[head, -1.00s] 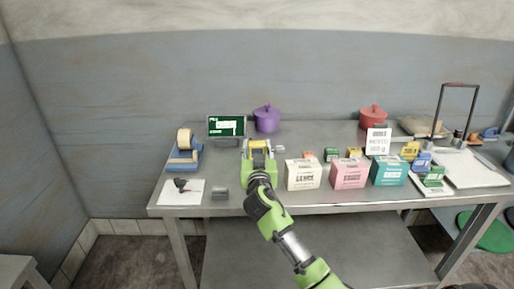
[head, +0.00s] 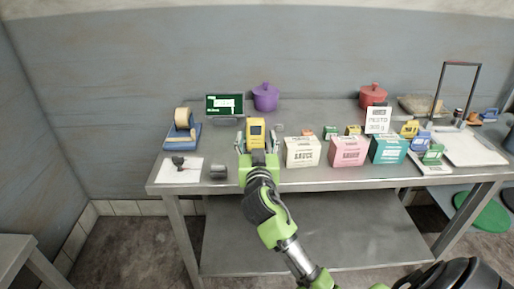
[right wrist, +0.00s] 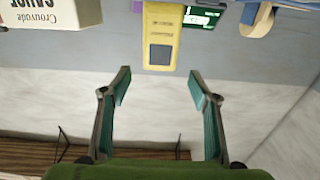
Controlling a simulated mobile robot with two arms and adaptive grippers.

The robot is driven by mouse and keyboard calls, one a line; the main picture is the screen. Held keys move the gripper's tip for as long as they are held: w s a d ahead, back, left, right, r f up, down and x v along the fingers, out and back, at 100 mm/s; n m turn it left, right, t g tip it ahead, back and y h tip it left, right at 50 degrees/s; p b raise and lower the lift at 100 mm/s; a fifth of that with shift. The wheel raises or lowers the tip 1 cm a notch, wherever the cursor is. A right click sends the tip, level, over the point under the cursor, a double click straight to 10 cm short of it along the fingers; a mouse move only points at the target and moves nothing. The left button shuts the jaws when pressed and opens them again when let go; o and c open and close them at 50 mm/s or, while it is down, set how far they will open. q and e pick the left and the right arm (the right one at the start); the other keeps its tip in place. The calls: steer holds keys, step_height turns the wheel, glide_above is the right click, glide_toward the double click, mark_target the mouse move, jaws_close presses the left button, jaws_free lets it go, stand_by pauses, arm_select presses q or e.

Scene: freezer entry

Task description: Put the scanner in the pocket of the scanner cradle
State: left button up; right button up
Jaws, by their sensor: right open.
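The scanner (head: 256,131) is yellow with a dark screen and stands on the table left of the cream box. In the right wrist view the scanner (right wrist: 161,38) shows at the top centre, beyond the fingertips. My right gripper (head: 257,139) is open, its fingers spread to either side of the scanner in the head view. In the wrist view the right gripper (right wrist: 160,84) has nothing between its fingers, and a gap shows between fingertips and scanner. I cannot clearly make out the cradle or whether the scanner sits in its pocket. My left gripper is not in view.
Cream (head: 302,151), pink (head: 348,151) and teal (head: 388,149) boxes stand right of the scanner. A tape dispenser (head: 183,134), a white sheet (head: 180,171) and a small grey object (head: 219,172) are left. A green-screened display (head: 224,104) and purple pot (head: 265,97) stand behind.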

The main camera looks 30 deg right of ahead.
steer(key=v, duration=0.3)
steer(key=shift+s+a, duration=0.15)
steer(key=shift+s, duration=0.15)
